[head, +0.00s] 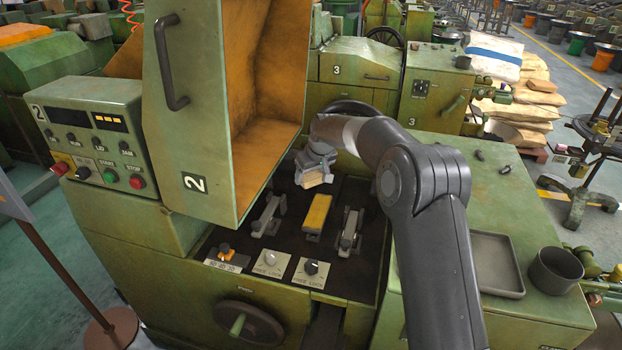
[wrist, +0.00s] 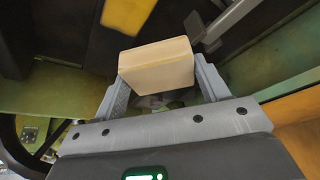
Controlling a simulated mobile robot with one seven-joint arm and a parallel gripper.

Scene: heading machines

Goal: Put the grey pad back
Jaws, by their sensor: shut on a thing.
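My gripper (head: 313,168) is over the bed of machine 2, under the raised hood. It is shut on a pale cream block (wrist: 157,66), which also shows in the head view (head: 313,180); its visible faces look cream, not grey. The block sits between both fingers, clear of the bed. A yellow block (head: 318,214) lies in the dark bed (head: 287,248), below my gripper and between two grey clamp levers, left (head: 267,215) and right (head: 349,232). Its yellow top shows at the top of the wrist view (wrist: 128,14). No plainly grey pad shows.
The open green hood (head: 190,120) with orange lining stands left of my gripper. Knobs with labels (head: 270,262) line the bed's front. On the right, a green top holds an empty grey tray (head: 496,265) and a dark cup (head: 555,270). A control box (head: 93,135) stands left.

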